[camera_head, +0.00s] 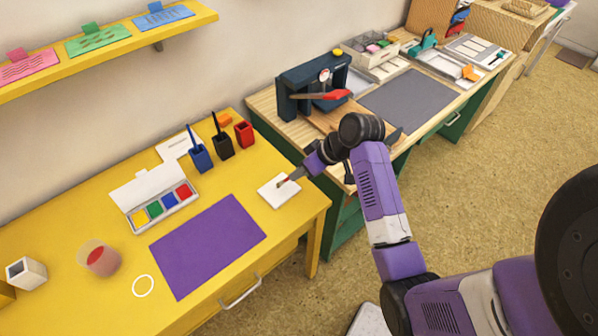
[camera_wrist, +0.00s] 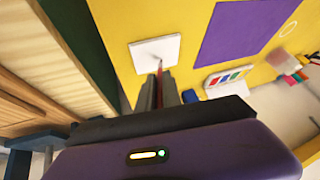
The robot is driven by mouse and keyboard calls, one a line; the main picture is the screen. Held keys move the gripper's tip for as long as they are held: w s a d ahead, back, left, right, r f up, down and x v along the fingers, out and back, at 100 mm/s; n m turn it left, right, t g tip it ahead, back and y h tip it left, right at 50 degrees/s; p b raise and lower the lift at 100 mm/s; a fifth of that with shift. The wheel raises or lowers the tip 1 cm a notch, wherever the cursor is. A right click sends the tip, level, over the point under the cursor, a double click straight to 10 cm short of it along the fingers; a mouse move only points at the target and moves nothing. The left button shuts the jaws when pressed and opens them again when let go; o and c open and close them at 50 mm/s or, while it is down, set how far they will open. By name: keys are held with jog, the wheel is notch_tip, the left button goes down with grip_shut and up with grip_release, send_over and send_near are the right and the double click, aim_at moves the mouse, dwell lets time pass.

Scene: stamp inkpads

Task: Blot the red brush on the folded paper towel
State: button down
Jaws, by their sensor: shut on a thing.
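The folded paper towel (camera_head: 272,196) is a white square near the right end of the yellow table; it also shows in the wrist view (camera_wrist: 143,50). My gripper (camera_head: 299,174) is shut on the red brush (camera_head: 284,182) just above the towel's right side. In the wrist view the brush's red handle (camera_wrist: 160,73) runs out between the fingers (camera_wrist: 160,92). The brush points down, tilted, with its tip over the towel and seemingly at its surface. I cannot tell for sure whether it touches.
Left of the towel lie a purple mat (camera_head: 208,246) and an open paint box (camera_head: 135,208). Behind are a blue holder (camera_head: 201,160), a black holder (camera_head: 223,148) and a red holder (camera_head: 244,133). A cup with red contents (camera_head: 98,258) stands far left. A wooden workbench (camera_head: 268,105) adjoins.

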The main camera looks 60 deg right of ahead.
jog(key=shift+f+b, duration=0.3)
jog(key=shift+f, duration=0.25)
dwell(0.8)
dwell(0.5)
